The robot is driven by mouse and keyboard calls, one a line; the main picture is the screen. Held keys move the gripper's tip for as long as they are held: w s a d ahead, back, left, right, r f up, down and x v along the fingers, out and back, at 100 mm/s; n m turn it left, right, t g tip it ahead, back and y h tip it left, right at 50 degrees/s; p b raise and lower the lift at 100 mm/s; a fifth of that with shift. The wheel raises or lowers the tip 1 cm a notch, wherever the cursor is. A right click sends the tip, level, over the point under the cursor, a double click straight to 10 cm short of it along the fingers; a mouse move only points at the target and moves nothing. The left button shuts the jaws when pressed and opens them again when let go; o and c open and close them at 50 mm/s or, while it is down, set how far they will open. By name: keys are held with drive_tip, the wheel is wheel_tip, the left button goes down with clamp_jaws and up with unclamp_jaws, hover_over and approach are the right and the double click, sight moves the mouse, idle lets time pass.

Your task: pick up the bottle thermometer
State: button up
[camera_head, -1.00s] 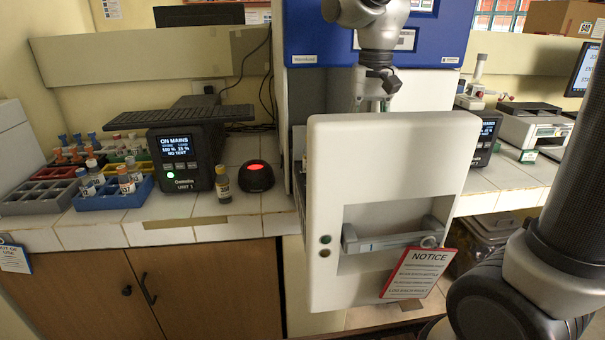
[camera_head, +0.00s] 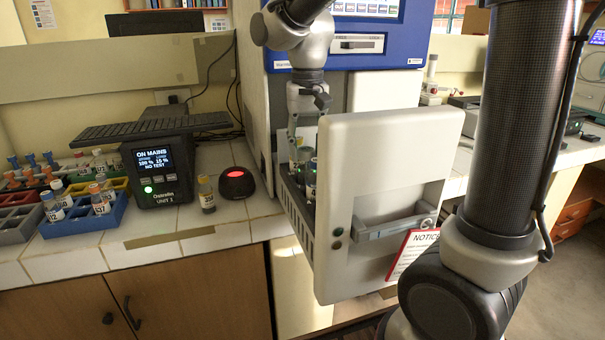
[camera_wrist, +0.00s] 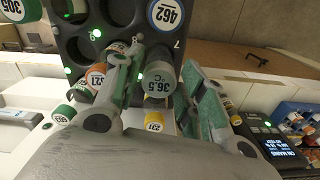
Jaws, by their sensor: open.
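The bottle thermometer (camera_wrist: 159,80), a grey-topped bottle marked 36.5 °C, stands in the wrist view between the two fingers of my gripper (camera_wrist: 163,65). The fingers are spread, one on each side of it; I cannot tell whether either touches it. In the head view my gripper (camera_head: 302,150) points down into the open incubator drawer (camera_head: 335,230), among bottles behind its white front. The thermometer cannot be picked out clearly there.
A black rack with round holes (camera_wrist: 118,14) holds neighbouring numbered bottles, including 462 (camera_wrist: 166,14). The drawer front with a notice (camera_head: 410,252) stands near my arm. A lone bottle (camera_head: 206,194) and a red-lit puck (camera_head: 236,182) sit on the tiled bench at left.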

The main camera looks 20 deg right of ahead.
sight(306, 163)
drive_tip(key=f, duration=0.5)
drive_tip(key=shift+w+f, duration=0.3)
drive_tip(key=shift+w, duration=0.05)
drive_tip(key=c, duration=0.7)
drive_tip(key=shift+r, duration=0.1)
